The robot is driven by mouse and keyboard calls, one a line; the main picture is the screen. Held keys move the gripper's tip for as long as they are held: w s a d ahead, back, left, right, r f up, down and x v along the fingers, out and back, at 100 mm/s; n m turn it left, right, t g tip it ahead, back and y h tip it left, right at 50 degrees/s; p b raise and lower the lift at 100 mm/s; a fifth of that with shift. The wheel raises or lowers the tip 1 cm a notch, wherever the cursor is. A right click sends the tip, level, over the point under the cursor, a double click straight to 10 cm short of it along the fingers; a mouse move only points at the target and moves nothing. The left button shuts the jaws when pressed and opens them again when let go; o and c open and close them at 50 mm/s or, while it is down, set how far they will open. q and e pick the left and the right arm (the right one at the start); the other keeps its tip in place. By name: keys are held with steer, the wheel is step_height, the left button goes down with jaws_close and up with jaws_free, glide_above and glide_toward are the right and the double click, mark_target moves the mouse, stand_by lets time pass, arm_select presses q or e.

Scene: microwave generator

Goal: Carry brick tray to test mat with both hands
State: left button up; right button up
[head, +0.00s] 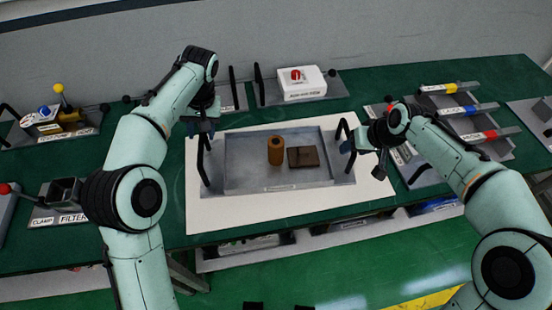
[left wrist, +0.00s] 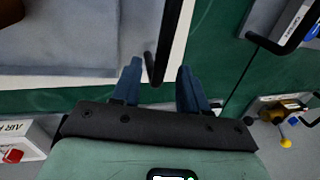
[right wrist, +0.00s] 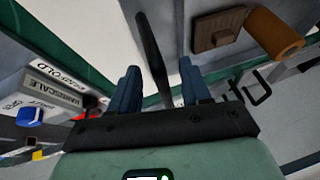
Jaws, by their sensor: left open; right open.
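The grey brick tray (head: 235,170) lies on a white mat (head: 250,222) at the middle of the green bench. It carries an upright orange-brown cylinder (head: 275,150) and a flat dark-brown brick (head: 303,157). A black handle stands at each end, the left one (head: 203,160) and the right one (head: 342,132). My left gripper (head: 203,124) is open by the left handle; in the left wrist view the handle bar (left wrist: 152,68) shows between its fingers (left wrist: 158,85). My right gripper (head: 352,146) is open by the right handle, whose bar (right wrist: 152,50) lies between its fingers (right wrist: 158,85).
A white box with a red button (head: 300,83) stands behind the tray. A rack with yellow, blue and red tabs (head: 465,115) is at the right. A clamp and filter stand (head: 60,200) and a fixture with coloured knobs (head: 55,122) are at the left.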

mark_target(201, 136)
arm_select(q)
steer(key=shift+s+a+f, duration=0.1)
steer(key=shift+a+f, duration=0.05)
steer(key=shift+f, duration=0.65)
steer(key=shift+a+f, duration=0.15)
steer(key=shift+f, duration=0.6)
arm_select(e)
steer(key=shift+x, duration=1.55)
arm_select(q)
jaws_close()
arm_select(e)
jaws_close()
steer(key=shift+r, duration=0.1)
